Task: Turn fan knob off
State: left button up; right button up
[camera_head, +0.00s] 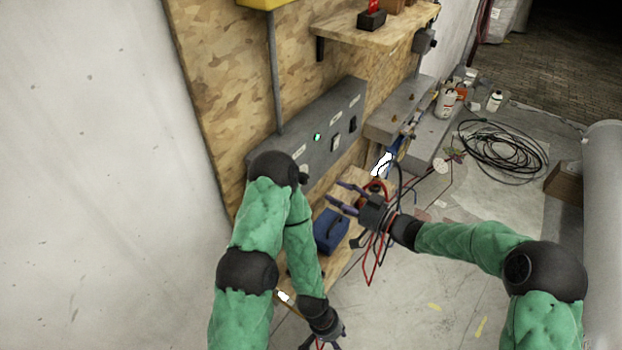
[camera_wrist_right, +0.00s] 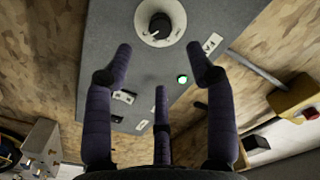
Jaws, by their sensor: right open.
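The grey control panel (camera_head: 349,98) is on the wooden wall, and it fills the upper middle of the right wrist view (camera_wrist_right: 225,12). There, a round black knob (camera_wrist_right: 160,26) on a pale dial plate shows at the top; its exact setting is hard to read. In the head view I cannot clearly make out the knob near my left arm. My right gripper (camera_head: 337,197) is open and empty, apart from the panel. In the wrist view its spread fingers (camera_wrist_right: 159,58) lie below the knob. My left gripper (camera_head: 322,342) is low, partly cut off by the bottom edge.
A green light (camera_wrist_right: 182,79) glows on the panel, with labelled switches (camera_wrist_right: 123,96) nearby. A blue toolbox (camera_head: 331,230) sits on a wooden surface below the panel. A shelf (camera_head: 375,28) juts out above. Black cable (camera_head: 503,148) lies coiled on the floor.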

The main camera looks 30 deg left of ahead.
jog(key=a, duration=0.9)
jog(key=shift+w+a, duration=0.2)
jog(key=shift+w, duration=0.15)
grip_shut()
